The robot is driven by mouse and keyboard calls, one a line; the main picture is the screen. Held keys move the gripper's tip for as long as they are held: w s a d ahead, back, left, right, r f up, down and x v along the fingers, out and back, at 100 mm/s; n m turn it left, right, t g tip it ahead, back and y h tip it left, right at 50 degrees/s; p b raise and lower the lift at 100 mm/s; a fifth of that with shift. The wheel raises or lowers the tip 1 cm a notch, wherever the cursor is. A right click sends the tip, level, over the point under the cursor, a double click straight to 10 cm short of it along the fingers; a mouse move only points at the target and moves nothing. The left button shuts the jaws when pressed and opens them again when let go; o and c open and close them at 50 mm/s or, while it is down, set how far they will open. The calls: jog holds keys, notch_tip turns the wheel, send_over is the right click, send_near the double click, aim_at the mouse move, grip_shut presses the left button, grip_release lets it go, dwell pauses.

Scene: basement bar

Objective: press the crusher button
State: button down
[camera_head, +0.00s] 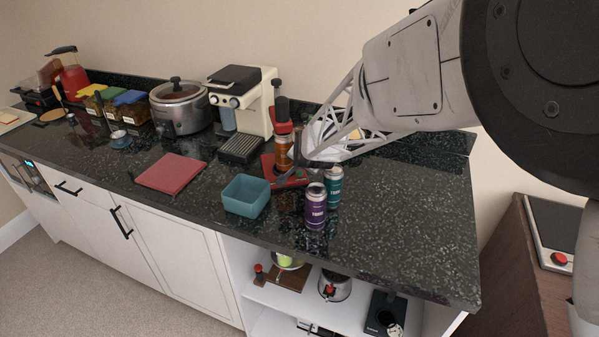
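A purple can (316,208) and a teal can (334,186) stand just in front of my gripper. A teal open box (245,196) and a red board (171,174) lie left. A coffee machine (240,101) stands behind. The counter's right front is clear.

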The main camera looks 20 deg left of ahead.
aim_at(302, 172)
jog(key=shift+f, duration=0.8)
dwell(1.4)
jog(key=shift+r, duration=0.8)
jog(key=shift+r, duration=0.1)
jog(key=shift+r, duration=2.4)
